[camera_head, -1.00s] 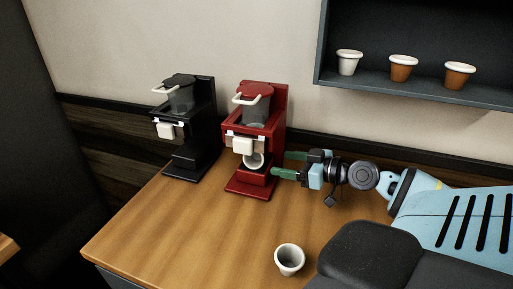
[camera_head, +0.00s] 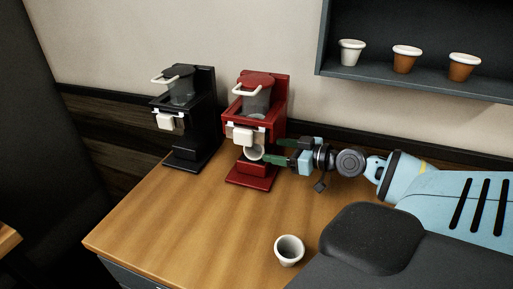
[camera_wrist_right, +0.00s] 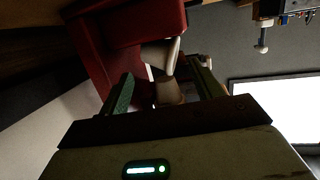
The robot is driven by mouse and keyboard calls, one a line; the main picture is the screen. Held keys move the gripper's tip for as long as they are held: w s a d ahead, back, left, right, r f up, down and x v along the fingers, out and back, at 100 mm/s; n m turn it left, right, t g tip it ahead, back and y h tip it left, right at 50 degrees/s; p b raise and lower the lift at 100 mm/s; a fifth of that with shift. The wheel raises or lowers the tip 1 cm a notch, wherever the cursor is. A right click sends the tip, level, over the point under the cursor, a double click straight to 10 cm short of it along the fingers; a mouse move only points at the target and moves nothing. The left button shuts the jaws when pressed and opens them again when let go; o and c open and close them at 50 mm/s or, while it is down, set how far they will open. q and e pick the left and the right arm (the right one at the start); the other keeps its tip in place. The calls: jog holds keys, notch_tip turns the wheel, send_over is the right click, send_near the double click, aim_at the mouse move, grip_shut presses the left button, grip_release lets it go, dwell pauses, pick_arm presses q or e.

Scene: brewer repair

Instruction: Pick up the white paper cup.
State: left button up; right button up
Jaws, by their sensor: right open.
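A white cup (camera_head: 252,153) sits in the red brewer (camera_head: 262,108), under its white front part, and partly hidden. Another white cup (camera_head: 288,250) stands upright and empty on the wooden table near the front; I cannot tell which is paper. My right gripper (camera_head: 271,150) reaches in from the right at the red brewer, its green fingers open and close to the cup there. In the right wrist view a pale cup (camera_wrist_right: 168,92) shows between the open fingers of the gripper (camera_wrist_right: 161,74); contact cannot be told. My left gripper is not in view.
A black brewer (camera_head: 190,120) stands left of the red one. A wall shelf (camera_head: 420,82) at the upper right holds a white cup (camera_head: 351,52) and two brown cups (camera_head: 405,59) with white rims. The wooden table (camera_head: 190,225) is clear at the front left.

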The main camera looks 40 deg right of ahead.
aim_at(256, 148)
jog(key=shift+w, duration=0.1)
jog(key=shift+d+x, duration=0.2)
jog(key=shift+x, duration=0.7)
jog(key=shift+d+x, duration=0.2)
jog(key=shift+x, duration=0.7)
jog(key=shift+p+x, duration=0.4)
jog(key=shift+x, duration=0.4)
jog(key=shift+a+f, duration=0.1)
jog(key=shift+f, duration=0.05)
jog(key=c, duration=1.2)
jog(key=shift+c, duration=0.3)
